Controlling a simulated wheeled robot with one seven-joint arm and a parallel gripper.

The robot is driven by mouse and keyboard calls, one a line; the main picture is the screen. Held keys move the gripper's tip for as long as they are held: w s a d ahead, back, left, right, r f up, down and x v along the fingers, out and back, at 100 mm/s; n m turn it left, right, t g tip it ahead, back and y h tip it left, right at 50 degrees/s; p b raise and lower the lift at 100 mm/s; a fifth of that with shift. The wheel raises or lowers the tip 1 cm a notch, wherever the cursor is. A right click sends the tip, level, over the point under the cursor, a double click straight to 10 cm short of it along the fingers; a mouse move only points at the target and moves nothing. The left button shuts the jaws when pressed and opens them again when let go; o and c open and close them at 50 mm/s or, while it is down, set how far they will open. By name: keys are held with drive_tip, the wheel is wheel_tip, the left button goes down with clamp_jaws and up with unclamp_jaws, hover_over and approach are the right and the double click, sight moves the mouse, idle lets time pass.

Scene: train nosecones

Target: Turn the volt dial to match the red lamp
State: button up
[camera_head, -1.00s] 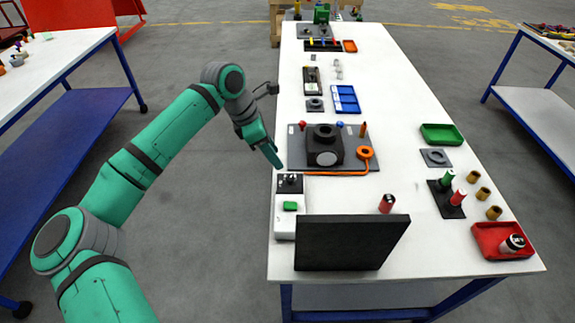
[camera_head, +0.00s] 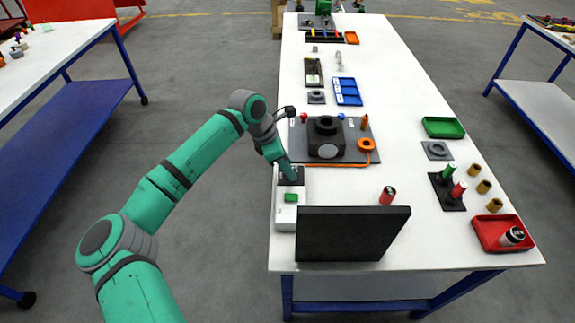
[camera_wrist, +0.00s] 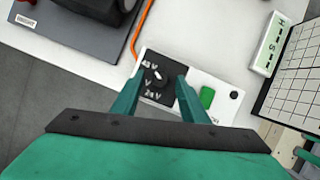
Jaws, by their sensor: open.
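The volt dial (camera_wrist: 157,76) is a dark knob with a light pointer mark on a black plate, with printed voltage labels beside it. The dial plate sits on a white unit (camera_head: 286,217) at the table's left edge. In the wrist view my gripper (camera_wrist: 158,84) is open, its two green fingers on either side of the dial; I cannot tell if they touch it. In the head view my gripper (camera_head: 290,177) hides most of the dial. A green block (camera_wrist: 207,97) is on the same unit. I cannot make out a lit red lamp.
A black panel (camera_head: 352,234) stands close in front of the unit; its gridded face and a small labelled display (camera_wrist: 270,57) show in the wrist view. A dark plate with a black block (camera_head: 325,150) and an orange cable (camera_head: 335,166) lie behind. A red-and-black cylinder (camera_head: 388,195) stands to the right.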

drive_tip(key=shift+c, duration=0.2)
clamp_jaws()
